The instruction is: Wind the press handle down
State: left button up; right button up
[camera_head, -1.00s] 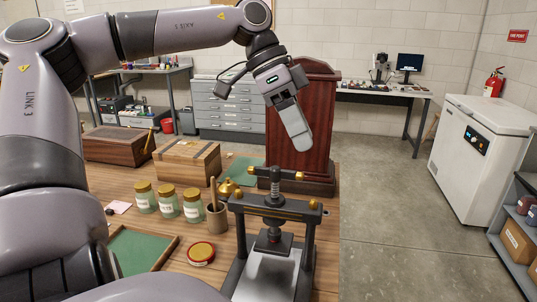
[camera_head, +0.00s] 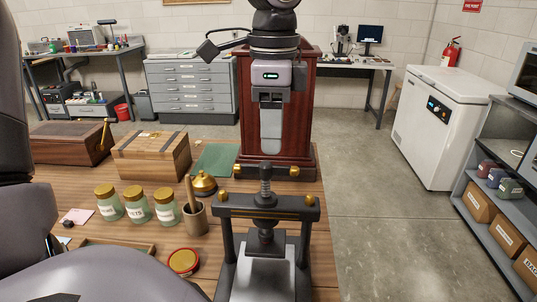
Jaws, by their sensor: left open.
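The black press (camera_head: 310,213) stands on the front of the wooden table, with a dark frame, gold trim and a pale bed below. Its threaded screw (camera_head: 266,187) rises upright through the top beam. The press handle is a crossbar on top with brass knobs, one on the left (camera_head: 238,171) and one on the right (camera_head: 294,171). My left gripper (camera_head: 271,148) points straight down above the middle of the handle in the picture. It is open and empty, its fingers seen edge-on. A gap to the handle is hard to judge. My right gripper is not in view.
Jars (camera_head: 138,205), a pestle cup (camera_head: 195,218), a brass bell (camera_head: 203,184) and a red-lidded tin (camera_head: 184,262) stand left of the press. A wooden box (camera_head: 150,157) and a dark red cabinet (camera_head: 298,100) are behind. Floor at right is clear.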

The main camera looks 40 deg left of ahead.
aim_at(273, 165)
pick_arm(q)
notch_tip(273, 165, down, 6)
jog(key=shift+r, duration=0.15)
grip_shut()
